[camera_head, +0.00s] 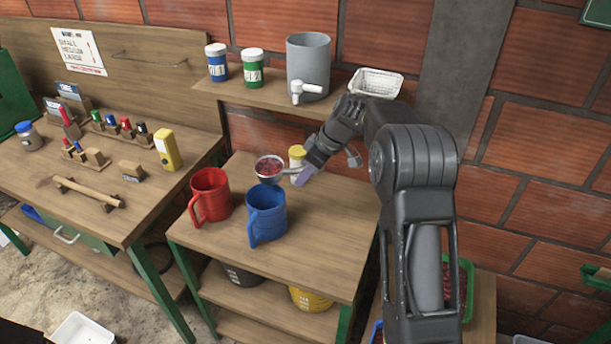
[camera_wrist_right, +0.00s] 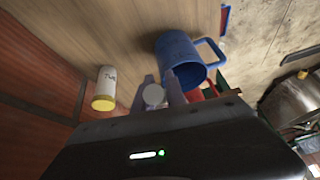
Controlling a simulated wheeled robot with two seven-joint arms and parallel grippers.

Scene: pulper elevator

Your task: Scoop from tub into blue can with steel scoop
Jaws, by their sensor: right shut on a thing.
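The blue can (camera_head: 266,216), a mug-like vessel with a handle, stands upright on the small wooden table beside a red can (camera_head: 211,196). My right gripper (camera_head: 304,174) is shut on the handle of the steel scoop (camera_head: 270,169). The scoop's bowl holds dark red material and is held above and just behind the blue can's rim. In the right wrist view the blue can (camera_wrist_right: 182,58) shows beyond the fingertips (camera_wrist_right: 165,90). A tub (camera_head: 467,290) with red contents is partly hidden behind my right arm at the lower right. My left gripper is not in view.
A white jar with a yellow lid (camera_head: 297,155) stands behind the scoop; it also shows in the right wrist view (camera_wrist_right: 105,90). A shelf above holds a grey dispenser (camera_head: 309,65), lidded jars and a white basket (camera_head: 376,82). The small table's front right (camera_head: 325,235) is clear.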

